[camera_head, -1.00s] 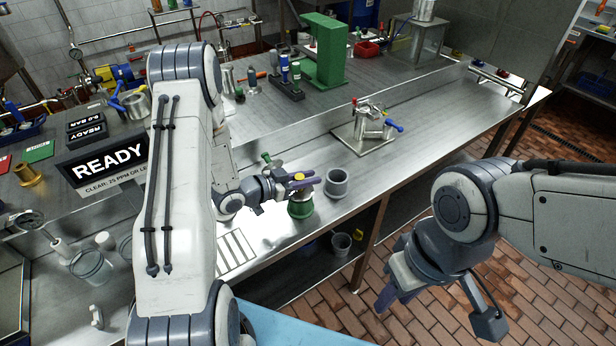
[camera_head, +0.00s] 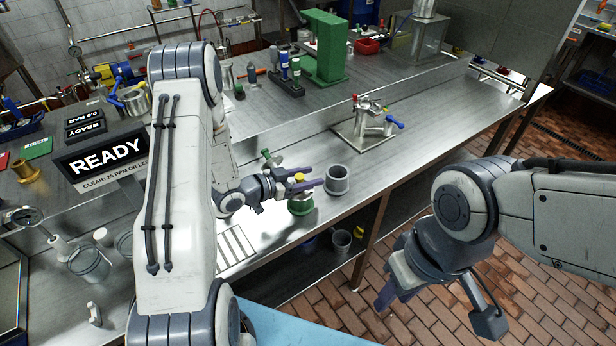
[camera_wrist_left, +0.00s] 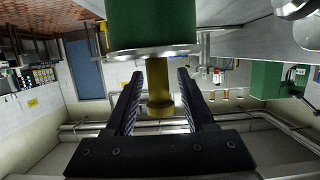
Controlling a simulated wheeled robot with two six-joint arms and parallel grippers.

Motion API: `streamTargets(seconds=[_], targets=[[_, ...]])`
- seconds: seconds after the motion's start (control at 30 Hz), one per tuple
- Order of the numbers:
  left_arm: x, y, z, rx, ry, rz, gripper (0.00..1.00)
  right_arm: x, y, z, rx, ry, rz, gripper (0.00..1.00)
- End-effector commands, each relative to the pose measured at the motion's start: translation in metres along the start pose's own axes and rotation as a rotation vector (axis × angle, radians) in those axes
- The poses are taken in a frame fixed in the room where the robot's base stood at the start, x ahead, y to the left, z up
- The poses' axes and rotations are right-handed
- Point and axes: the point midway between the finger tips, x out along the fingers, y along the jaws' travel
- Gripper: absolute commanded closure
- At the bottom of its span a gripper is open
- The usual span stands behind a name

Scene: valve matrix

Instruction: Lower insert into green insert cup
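The brass-yellow insert (camera_head: 299,177) stands upright at the green insert cup (camera_head: 300,207). In the left wrist view, which shows the scene upside down, the insert's stem (camera_wrist_left: 158,82) meets the silver rim of the green cup (camera_wrist_left: 150,25); how deep it sits is hidden. My left gripper (camera_head: 312,179) reaches in level from the left, just above the cup. Its fingers (camera_wrist_left: 160,75) stand on both sides of the insert with a visible gap on each side, so it is open. My right gripper (camera_head: 385,298) hangs over the floor beyond the bench's front edge; its opening is unclear.
A grey cup (camera_head: 337,180) stands close to the right of my left fingertips. A metal valve fixture (camera_head: 372,125) with red and blue handles is further back. A READY sign (camera_head: 106,158) is at left. Another grey cup (camera_head: 342,240) is on the lower shelf.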

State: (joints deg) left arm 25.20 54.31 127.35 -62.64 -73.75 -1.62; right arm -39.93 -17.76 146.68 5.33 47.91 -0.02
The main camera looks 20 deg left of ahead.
Motion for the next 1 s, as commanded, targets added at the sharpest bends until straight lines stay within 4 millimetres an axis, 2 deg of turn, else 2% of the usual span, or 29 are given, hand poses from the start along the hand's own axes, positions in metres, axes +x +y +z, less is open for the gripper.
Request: streamTargets(seconds=[0.37, 0.47, 0.8, 1.0], targets=[[-0.004, 0.000, 0.002, -0.003, -0.005, -0.001, 0.40, 0.002, 0.000, 0.000, 0.000, 0.000, 0.000, 0.62], [-0.015, -0.001, 0.003, -0.002, -0.004, -0.004, 0.40, 0.005, 0.000, 0.000, 0.000, 0.000, 0.000, 0.62], [-0.081, -0.001, 0.002, -0.001, -0.002, -0.006, 0.40, 0.017, 0.001, 0.001, 0.000, 0.000, 0.000, 0.62], [-0.102, -0.001, 0.001, -0.001, -0.002, -0.003, 0.40, 0.019, 0.001, 0.001, 0.000, 0.000, 0.000, 0.62]])
